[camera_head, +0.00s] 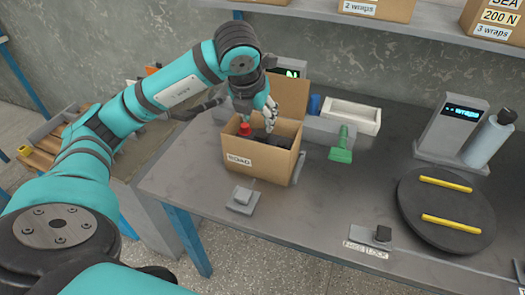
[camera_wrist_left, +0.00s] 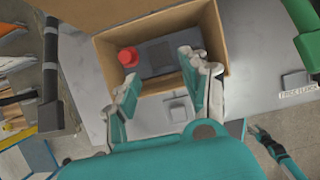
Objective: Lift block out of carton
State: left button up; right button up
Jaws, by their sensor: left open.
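The open carton (camera_head: 255,160) stands on the grey table, its back flap raised and a blurred label on its front; it also shows in the left wrist view (camera_wrist_left: 213,35). Inside it lies a dark block (camera_head: 272,141) with a grey square on top, seen from above in the left wrist view (camera_wrist_left: 155,53). My left gripper (camera_head: 257,115) is open above the carton. In the left wrist view its fingers (camera_wrist_left: 160,80) are apart, at the carton's near side, with nothing between them. What seems to be my right gripper (camera_wrist_left: 268,142) shows small in that view; its jaw state is unclear.
A red round object (camera_head: 245,129) sits in the carton, left of the block. A green-handled tool (camera_head: 342,148) and a white tray (camera_head: 350,115) are to the right. A black turntable (camera_head: 410,200) with yellow bars stands further right. A small grey pad (camera_head: 242,198) is in front.

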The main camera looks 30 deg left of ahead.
aim_at(263, 133)
pick_arm(q)
jog(key=p+x, duration=0.1)
jog(key=x, duration=0.6)
jog(key=shift+w+f, duration=0.1)
jog(key=shift+f, duration=0.2)
grip_shut()
jog(key=shift+w+a+r, duration=0.1)
jog(key=shift+w+r, duration=0.05)
jog(key=shift+r, duration=0.1)
